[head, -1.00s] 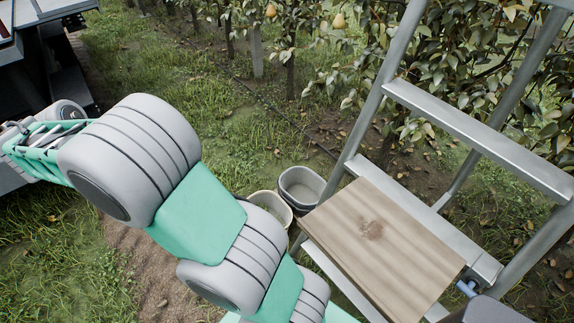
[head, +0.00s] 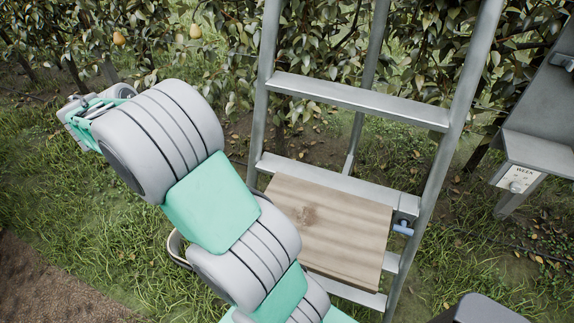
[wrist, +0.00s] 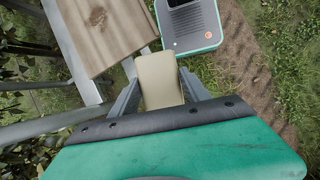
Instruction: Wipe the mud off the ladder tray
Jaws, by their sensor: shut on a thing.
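The wooden ladder tray (head: 345,235) sits low on the metal ladder, right of my arm in the head view. A brown mud patch (head: 306,215) marks its upper left part. The tray (wrist: 125,38) also shows at the upper left of the wrist view, with the mud (wrist: 96,17) near the top edge. My gripper (wrist: 159,70) is shut on a beige block-like thing (wrist: 160,82), perhaps a sponge. In the wrist view this block lies below and right of the tray's near corner; I cannot tell the gap. The fingers are not clear in the head view.
The ladder's side rails and rungs (head: 360,101) frame the tray. A bluish knob (head: 402,228) sticks out at the tray's right. A bucket rim (head: 178,252) shows behind my arm. A grey stand with a label (head: 520,178) is at right. Fruit trees stand behind; grass lies at left.

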